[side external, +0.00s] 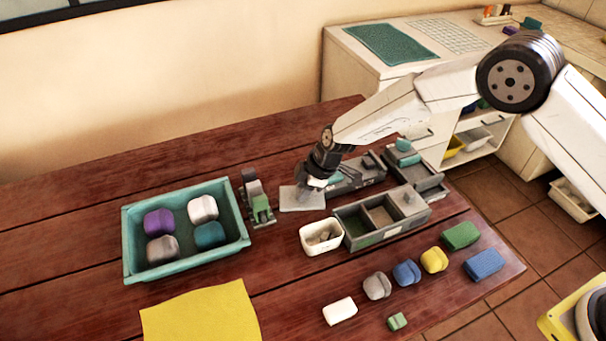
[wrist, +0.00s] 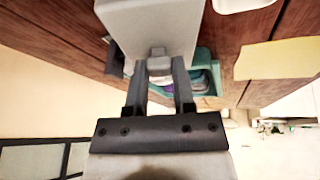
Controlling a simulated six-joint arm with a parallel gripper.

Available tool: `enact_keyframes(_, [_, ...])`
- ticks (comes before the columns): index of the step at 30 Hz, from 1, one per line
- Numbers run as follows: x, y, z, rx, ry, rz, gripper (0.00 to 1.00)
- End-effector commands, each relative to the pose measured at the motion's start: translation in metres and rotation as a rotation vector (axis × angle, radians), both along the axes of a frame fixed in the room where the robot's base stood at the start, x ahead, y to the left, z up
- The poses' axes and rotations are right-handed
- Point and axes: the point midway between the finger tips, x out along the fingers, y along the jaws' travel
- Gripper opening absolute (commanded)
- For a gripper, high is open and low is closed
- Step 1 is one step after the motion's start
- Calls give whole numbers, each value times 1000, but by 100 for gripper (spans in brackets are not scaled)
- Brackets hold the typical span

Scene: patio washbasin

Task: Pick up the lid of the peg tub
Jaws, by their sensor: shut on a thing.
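The lid is a pale grey rectangular slab (side external: 300,202) at the middle of the table in the side external view. My gripper (side external: 306,186) is over it, pointing down. In the wrist view the lid (wrist: 150,25) fills the top middle, and my two fingers (wrist: 159,70) are shut on its small grey knob. I cannot tell whether the lid touches the table. The peg tub (side external: 313,246) is a small open white tub, just in front and to the right of the lid, with greyish pieces inside. A white corner at the wrist view's top may be the tub.
A teal tray (side external: 129,240) with several coloured blocks stands left, with a green and grey device (side external: 257,205) beside it. A grey compartment box (side external: 352,240) stands right of the tub. Loose blocks and a yellow cloth (side external: 203,318) lie in front. Grey trays stand behind.

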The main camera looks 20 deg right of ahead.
Motion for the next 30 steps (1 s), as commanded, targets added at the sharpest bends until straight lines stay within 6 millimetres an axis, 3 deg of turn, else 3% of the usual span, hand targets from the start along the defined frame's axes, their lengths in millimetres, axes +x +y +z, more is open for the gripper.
enact_keyframes(6, [0,0,10,-1,1,0,0])
enact_keyframes(23, [-1,0,10,-1,2,2,0])
enact_keyframes(30, [-14,-5,13,-4,27,54,0])
